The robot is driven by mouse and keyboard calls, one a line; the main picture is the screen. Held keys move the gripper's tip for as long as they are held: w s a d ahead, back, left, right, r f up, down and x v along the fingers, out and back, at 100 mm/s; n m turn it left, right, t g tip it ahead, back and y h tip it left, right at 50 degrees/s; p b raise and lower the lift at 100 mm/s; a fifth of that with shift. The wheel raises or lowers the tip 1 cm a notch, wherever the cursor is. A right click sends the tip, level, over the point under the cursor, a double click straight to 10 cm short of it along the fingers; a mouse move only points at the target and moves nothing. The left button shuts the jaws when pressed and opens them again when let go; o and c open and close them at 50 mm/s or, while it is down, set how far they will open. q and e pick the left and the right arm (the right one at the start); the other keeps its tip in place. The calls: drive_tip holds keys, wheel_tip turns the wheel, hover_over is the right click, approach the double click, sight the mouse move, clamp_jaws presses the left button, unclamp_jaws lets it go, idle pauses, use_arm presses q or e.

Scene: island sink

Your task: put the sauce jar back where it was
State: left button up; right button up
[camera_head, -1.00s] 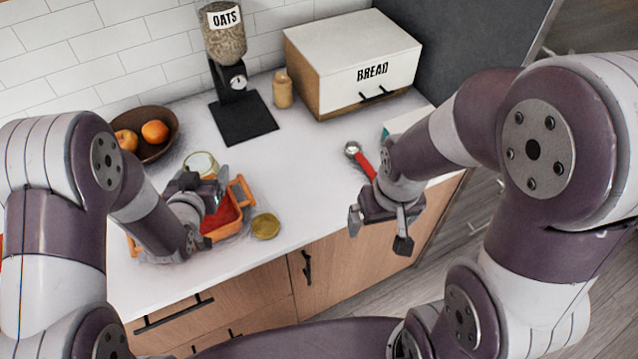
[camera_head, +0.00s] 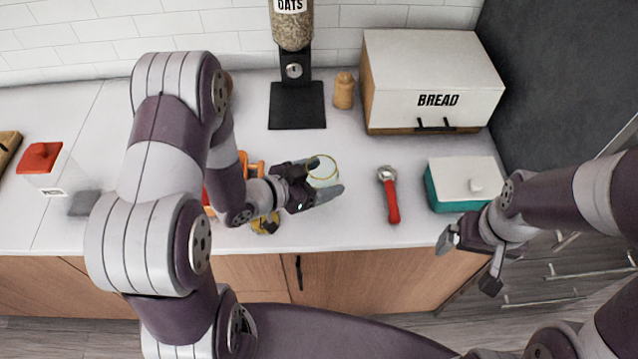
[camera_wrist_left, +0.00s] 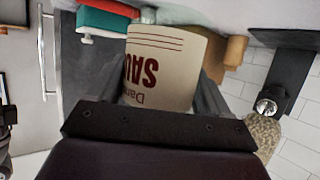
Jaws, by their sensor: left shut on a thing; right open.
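The sauce jar (camera_head: 323,172), open-topped with a yellowish rim, is between the fingers of my left gripper (camera_head: 318,181), which is shut on it. In the left wrist view its pale label with red lettering (camera_wrist_left: 165,65) fills the space between the fingers, upside down. I cannot tell whether its base touches the counter. A gold lid (camera_head: 266,223) lies partly hidden under my left wrist. An orange dish (camera_head: 256,168) is mostly hidden behind my left arm. My right gripper (camera_head: 469,262) is open and empty, near the counter's front right edge.
A red-handled tool (camera_head: 391,198) lies right of the jar, then a teal dish with a white lid (camera_head: 462,183). The bread box (camera_head: 433,80), a wooden shaker (camera_head: 343,91) and the oats dispenser (camera_head: 296,100) stand behind. A red-lidded container (camera_head: 42,170) is at left.

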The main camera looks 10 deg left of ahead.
use_arm(q)
drive_tip(key=shift+w+a+f, duration=0.35)
drive_tip(key=shift+w, duration=0.25)
drive_tip(key=shift+w+a+f, duration=0.1)
drive_tip(key=shift+w+f, duration=0.05)
drive_tip(key=shift+f, duration=0.2)
wheel_tip(320, 180, down, 4)
drive_tip(key=shift+a+r, duration=0.15)
drive_tip(key=shift+r, duration=0.05)
drive_tip(key=shift+f, duration=0.2)
drive_tip(key=o, duration=1.3)
drive_tip(key=shift+c, duration=0.2)
drive_tip(key=shift+r, duration=0.1)
